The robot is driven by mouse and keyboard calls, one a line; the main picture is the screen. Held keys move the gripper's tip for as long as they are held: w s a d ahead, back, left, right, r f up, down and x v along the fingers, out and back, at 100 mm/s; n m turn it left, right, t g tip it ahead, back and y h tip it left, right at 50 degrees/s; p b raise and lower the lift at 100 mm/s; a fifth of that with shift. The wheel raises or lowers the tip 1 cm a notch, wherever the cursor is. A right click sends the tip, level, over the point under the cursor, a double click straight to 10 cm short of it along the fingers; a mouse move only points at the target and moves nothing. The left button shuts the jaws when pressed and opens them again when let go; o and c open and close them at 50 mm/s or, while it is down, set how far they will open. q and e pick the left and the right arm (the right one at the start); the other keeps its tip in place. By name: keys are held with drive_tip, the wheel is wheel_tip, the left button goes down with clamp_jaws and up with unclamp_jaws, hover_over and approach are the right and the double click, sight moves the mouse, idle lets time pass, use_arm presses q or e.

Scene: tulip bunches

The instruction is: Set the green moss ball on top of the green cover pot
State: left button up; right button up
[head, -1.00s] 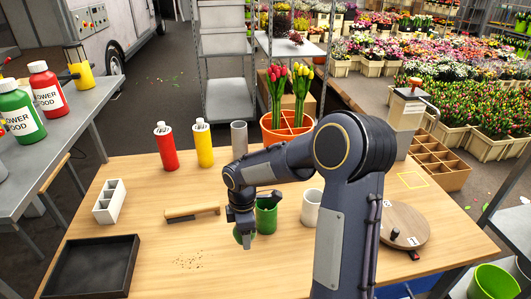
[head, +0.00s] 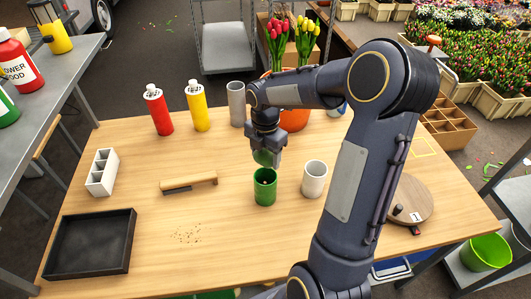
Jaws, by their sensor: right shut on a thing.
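The green moss ball (head: 264,158) is between the fingers of my right gripper (head: 266,154), which is shut on it. The gripper points down and holds the ball just above the green cover pot (head: 265,188). The pot stands upright on the wooden table, and its open mouth with a dark inside shows below the ball. A small gap seems to lie between ball and rim. My left gripper is not in view.
A white pot (head: 314,179) stands right of the green pot. A wooden-handled brush (head: 188,182) lies to the left. A grey cylinder (head: 236,104), yellow bottle (head: 196,106) and red bottle (head: 158,109) stand behind. A black tray (head: 91,243) lies front left; the table's front middle is mostly clear.

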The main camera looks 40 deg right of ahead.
drive_tip(key=shift+f+b, duration=2.2)
drive_tip(key=shift+f, duration=1)
drive_tip(key=o, duration=1.1)
drive_tip(key=shift+c, duration=0.2)
drive_tip(key=shift+r, duration=0.1)
wheel_tip(320, 180, up, 8)
drive_tip(key=shift+f, duration=0.2)
drive_tip(key=shift+s, duration=0.15)
